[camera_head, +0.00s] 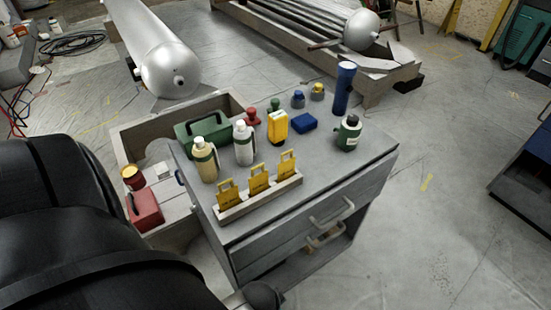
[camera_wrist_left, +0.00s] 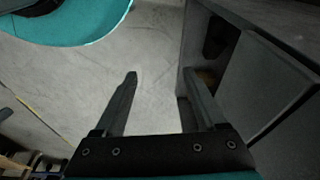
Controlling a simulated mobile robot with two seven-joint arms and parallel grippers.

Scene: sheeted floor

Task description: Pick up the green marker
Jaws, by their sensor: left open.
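A small green knob-topped piece (camera_head: 274,104), which looks like the green marker, stands on the grey cabinet top (camera_head: 330,165), toward its back edge. It is between a similar red piece (camera_head: 252,117) and a blue-topped piece (camera_head: 298,99). A yellow item in front partly hides it. My left gripper (camera_wrist_left: 160,85) is open and empty in the left wrist view, over bare floor beside a grey cabinet-like side (camera_wrist_left: 275,85). The green piece is not in that view. I cannot make out either gripper in the head view.
Bottles (camera_head: 243,143), a green case (camera_head: 200,133), a yellow tag rack (camera_head: 260,194), a blue box (camera_head: 304,122), a tall blue cylinder (camera_head: 343,88) and a green bottle (camera_head: 349,133) crowd the cabinet top. The front right of the top is bare.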

